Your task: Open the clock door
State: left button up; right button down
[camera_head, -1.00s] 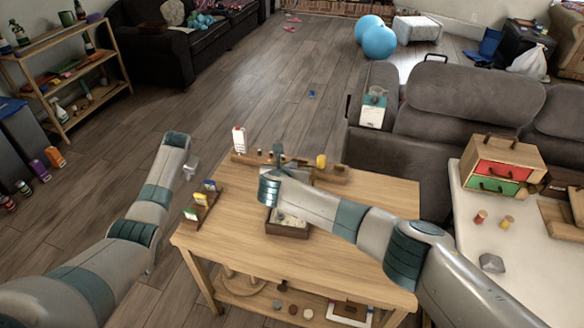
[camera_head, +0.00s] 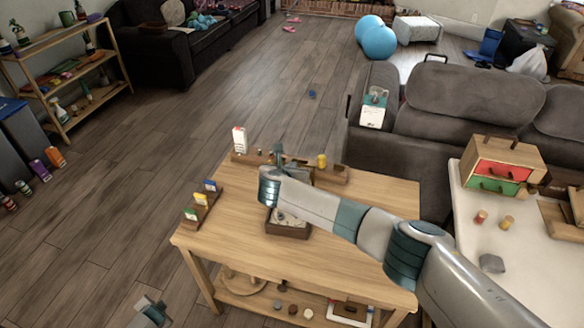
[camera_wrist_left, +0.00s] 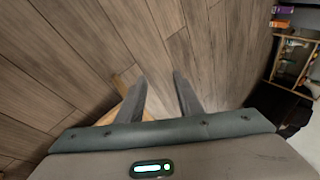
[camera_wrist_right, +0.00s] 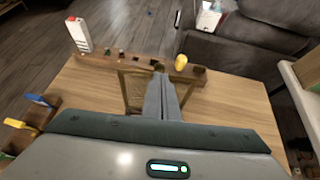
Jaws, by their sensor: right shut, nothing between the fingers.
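A dark brown box with a pale, round-marked face, which looks like the clock (camera_head: 288,229), is on the wooden table. My right forearm covers its upper part, and I cannot tell how its door stands. My right gripper (camera_head: 279,153) is shut and empty, beyond the box's visible face and close to the long wooden rack. In the right wrist view, its fingers (camera_wrist_right: 162,82) are together beside a brown framed panel (camera_wrist_right: 134,91); contact is unclear. My left gripper (camera_wrist_left: 160,78) is open and empty, low over the floor, away from the clock.
The long wooden rack (camera_head: 330,174) at the table's back holds a white carton (camera_head: 239,140) and a yellow piece (camera_head: 321,161). The table's front (camera_head: 232,249) is clear. A grey sofa stands behind.

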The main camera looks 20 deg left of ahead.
pick_arm(q)
jog(key=s+d+f+g+h, duration=0.1)
jog(key=s+d+f, duration=0.3)
jog(key=s+d, duration=0.6)
jog(key=s+d+f+n+g+h, duration=0.1)
jog(key=s+d+f, duration=0.3)
jog(key=s+d, duration=0.6)
jog(key=s+d+f+g+h, duration=0.1)
jog(key=s+d+f+h, duration=0.2)
jog(key=s+d, duration=0.7)
jog(key=d+f, duration=0.2)
jog(key=d, duration=0.1)
jog(key=shift+s+n, duration=0.35)
jog(key=shift+n, duration=0.05)
jog(key=shift+r, duration=0.1)
